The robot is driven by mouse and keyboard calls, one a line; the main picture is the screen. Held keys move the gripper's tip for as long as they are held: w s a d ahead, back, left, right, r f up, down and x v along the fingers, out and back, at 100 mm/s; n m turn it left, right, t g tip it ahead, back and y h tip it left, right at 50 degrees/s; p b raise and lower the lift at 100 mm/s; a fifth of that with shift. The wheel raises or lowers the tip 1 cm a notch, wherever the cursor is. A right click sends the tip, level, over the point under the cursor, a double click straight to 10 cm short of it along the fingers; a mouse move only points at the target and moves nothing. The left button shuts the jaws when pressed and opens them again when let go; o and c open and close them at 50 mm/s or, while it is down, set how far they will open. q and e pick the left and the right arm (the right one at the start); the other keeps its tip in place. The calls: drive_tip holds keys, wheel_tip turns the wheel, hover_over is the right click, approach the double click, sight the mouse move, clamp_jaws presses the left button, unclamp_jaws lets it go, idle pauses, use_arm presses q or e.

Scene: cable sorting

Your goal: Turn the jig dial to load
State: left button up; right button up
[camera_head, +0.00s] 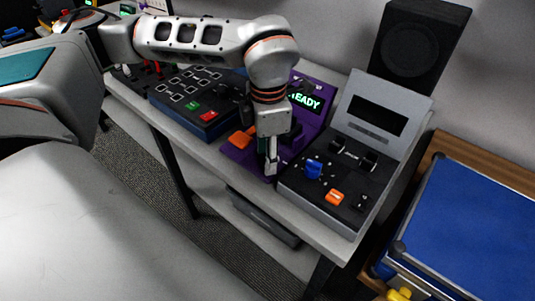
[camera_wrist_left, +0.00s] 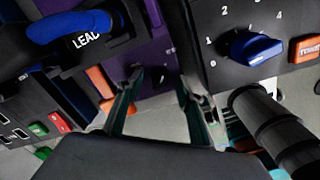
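The purple jig (camera_head: 237,152) stands mid-table with a green lit display (camera_head: 306,101) whose visible letters read "EADY". My left gripper (camera_head: 270,166) points down at its front right part and hides some of its face. In the left wrist view my left gripper (camera_wrist_left: 160,82) has its two fingers apart over the purple jig panel (camera_wrist_left: 152,58). A small dark knob-like part (camera_wrist_left: 181,92) shows close to the right finger; I cannot read its setting or tell whether the finger touches it. My right gripper is not in view.
A grey console (camera_head: 352,125) with a blue dial (camera_head: 313,168) and an orange button (camera_head: 333,197) stands close on the right. A dark blue button box (camera_head: 207,123) is left of the jig. A speaker (camera_head: 417,45) stands behind; a blue-topped cart (camera_head: 470,225) is at right.

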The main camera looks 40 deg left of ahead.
use_arm(q)
drive_tip(key=shift+f, duration=0.1)
clamp_jaws()
